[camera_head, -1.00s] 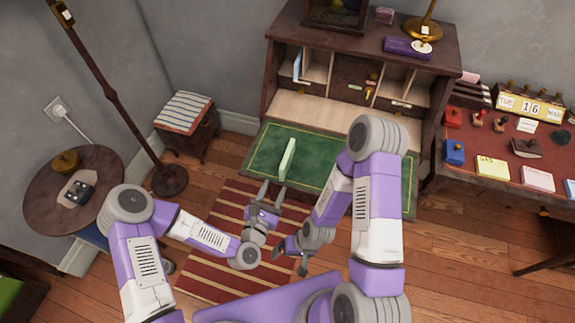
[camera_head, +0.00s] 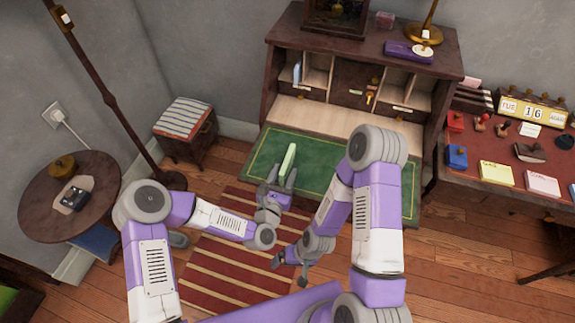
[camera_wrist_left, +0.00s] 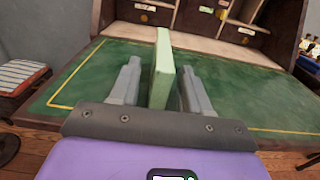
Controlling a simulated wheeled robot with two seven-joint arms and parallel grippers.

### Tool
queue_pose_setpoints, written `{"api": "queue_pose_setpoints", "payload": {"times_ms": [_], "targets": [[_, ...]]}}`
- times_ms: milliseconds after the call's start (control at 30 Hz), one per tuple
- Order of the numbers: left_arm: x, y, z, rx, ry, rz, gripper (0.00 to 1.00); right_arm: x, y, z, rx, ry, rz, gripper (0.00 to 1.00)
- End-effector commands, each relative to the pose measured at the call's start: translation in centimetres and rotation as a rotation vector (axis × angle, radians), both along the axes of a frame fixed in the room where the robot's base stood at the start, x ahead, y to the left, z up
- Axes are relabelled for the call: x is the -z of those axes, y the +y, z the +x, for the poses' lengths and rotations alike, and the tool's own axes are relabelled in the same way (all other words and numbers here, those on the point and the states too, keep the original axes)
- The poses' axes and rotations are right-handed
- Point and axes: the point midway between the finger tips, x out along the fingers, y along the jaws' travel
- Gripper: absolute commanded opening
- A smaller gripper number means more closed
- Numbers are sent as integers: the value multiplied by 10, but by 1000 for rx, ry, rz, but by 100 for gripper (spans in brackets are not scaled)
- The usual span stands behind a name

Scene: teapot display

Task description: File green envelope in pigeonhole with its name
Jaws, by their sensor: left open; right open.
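The pale green envelope (camera_head: 288,160) stands on edge on the desk's green writing mat (camera_head: 322,178). My left gripper (camera_head: 282,176) is open at its near end. In the left wrist view the envelope (camera_wrist_left: 162,68) stands between the two spread fingers of the left gripper (camera_wrist_left: 155,88), with a gap on each side. The desk's pigeonholes (camera_head: 318,78) are behind the mat, with small labels too small to read. A blue envelope (camera_head: 297,68) stands in a left pigeonhole. My right gripper (camera_head: 288,268) is open and empty, low in front of the desk.
A side table with red top (camera_head: 500,165) at right holds stamps, note pads and a calendar. A round table (camera_head: 95,205) and a lamp pole stand at left. A striped stool (camera_head: 183,115) is left of the desk. The mat around the envelope is clear.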

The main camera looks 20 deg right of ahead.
Motion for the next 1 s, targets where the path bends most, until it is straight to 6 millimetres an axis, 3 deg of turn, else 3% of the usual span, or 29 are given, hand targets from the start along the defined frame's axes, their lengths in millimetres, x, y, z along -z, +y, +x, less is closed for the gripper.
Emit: {"api": "queue_pose_setpoints", "payload": {"times_ms": [33, 333, 667, 767, 1000], "targets": [[0, 0, 0, 0, 0, 0, 47, 0, 0, 0, 0, 0, 0, 100], [0, 0, 0, 0, 0, 0, 1, 0, 0, 0, 0, 0, 0, 100], [-3, 1, 0, -1, -1, -1, 0, -1, 0, 0, 0, 0, 0, 100], [-16, 1, 0, -2, -1, -2, 0, -6, 0, 0, 0, 0, 0, 100], [-66, 1, 0, -3, -2, -3, 0, -24, 0, 0, 0, 0, 0, 100]]}}
